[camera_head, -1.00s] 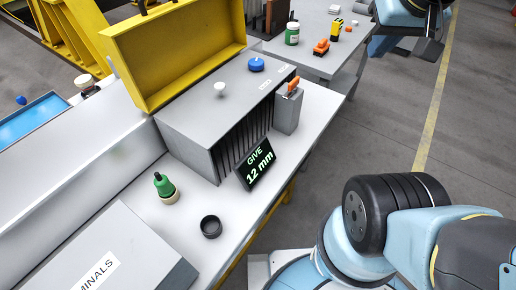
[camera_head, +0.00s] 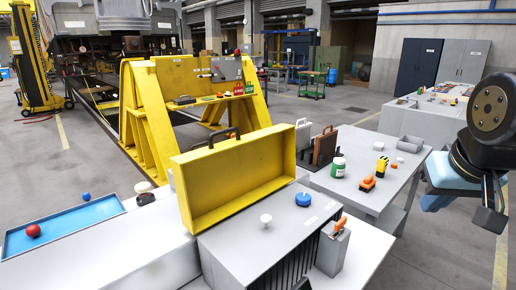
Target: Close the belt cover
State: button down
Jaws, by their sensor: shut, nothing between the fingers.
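A yellow cover (camera_head: 238,180), shaped like a shallow open tray with a dark handle on its top edge, stands raised along the back of a grey box (camera_head: 240,246). I take it to be the belt cover; it is open, and the box's top is exposed. My gripper (camera_head: 490,221) hangs at the right edge, shut and empty, beyond the side table and well apart from the cover.
A blue tray (camera_head: 65,229) lies left. Yellow stands (camera_head: 150,100) rise behind.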

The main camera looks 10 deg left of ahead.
aim_at(213, 183)
jog(key=k, duration=1)
jog(key=u, duration=0.65)
jog(key=i, duration=1.05)
jog(key=z, duration=0.05)
